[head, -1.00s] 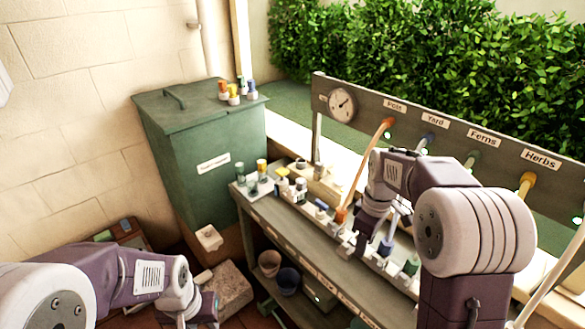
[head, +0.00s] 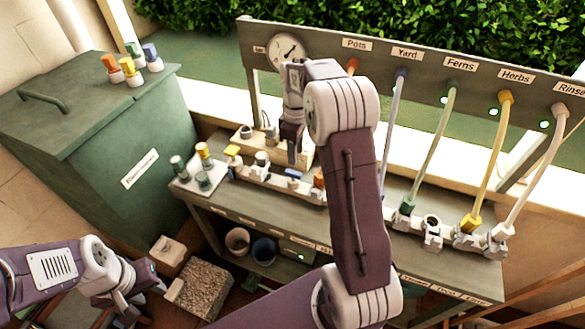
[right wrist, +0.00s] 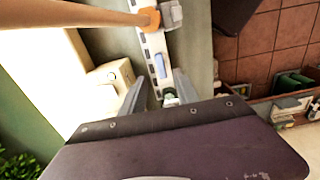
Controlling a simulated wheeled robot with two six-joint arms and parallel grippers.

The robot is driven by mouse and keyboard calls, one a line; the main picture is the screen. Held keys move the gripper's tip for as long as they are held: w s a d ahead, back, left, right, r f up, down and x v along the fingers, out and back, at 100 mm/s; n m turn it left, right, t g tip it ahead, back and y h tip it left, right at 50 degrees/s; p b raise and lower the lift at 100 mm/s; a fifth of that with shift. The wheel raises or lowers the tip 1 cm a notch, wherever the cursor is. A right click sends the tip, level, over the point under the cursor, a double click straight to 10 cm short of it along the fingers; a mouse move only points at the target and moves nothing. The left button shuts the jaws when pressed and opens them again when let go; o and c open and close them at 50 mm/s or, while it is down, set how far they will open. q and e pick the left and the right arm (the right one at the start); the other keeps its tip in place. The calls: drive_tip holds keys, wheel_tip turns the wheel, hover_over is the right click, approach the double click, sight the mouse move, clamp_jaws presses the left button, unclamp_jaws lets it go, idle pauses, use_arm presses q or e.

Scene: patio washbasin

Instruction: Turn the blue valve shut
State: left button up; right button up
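The blue valve handle (head: 293,172) lies on the pale pipe manifold on the bench, between a grey fitting and the orange hose end (head: 318,180). It also shows in the right wrist view (right wrist: 162,66), lengthwise along the manifold, beyond my fingertips. My right gripper (head: 292,155) points down above the manifold beside the blue handle. In the right wrist view its two fingers (right wrist: 158,92) are apart, with a pale-green-and-white fitting (right wrist: 170,97) showing between them. No contact is visible. My left gripper (head: 152,280) hangs low at the left; its fingers are too unclear to judge.
A green bin (head: 150,130) with coloured caps stands at the left. A yellow lever (head: 233,150) and small jars (head: 204,180) are at the bench's left end. A gauge board (head: 430,65) stands behind, with several hoses hanging to the manifold. Pots (head: 264,249) sit below.

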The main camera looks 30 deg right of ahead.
sight(293, 172)
drive_tip(key=f, duration=0.8)
drive_tip(key=shift+w+a+f, duration=0.2)
drive_tip(key=shift+f, duration=0.15)
drive_tip(key=shift+w+a, duration=0.1)
clamp_jaws()
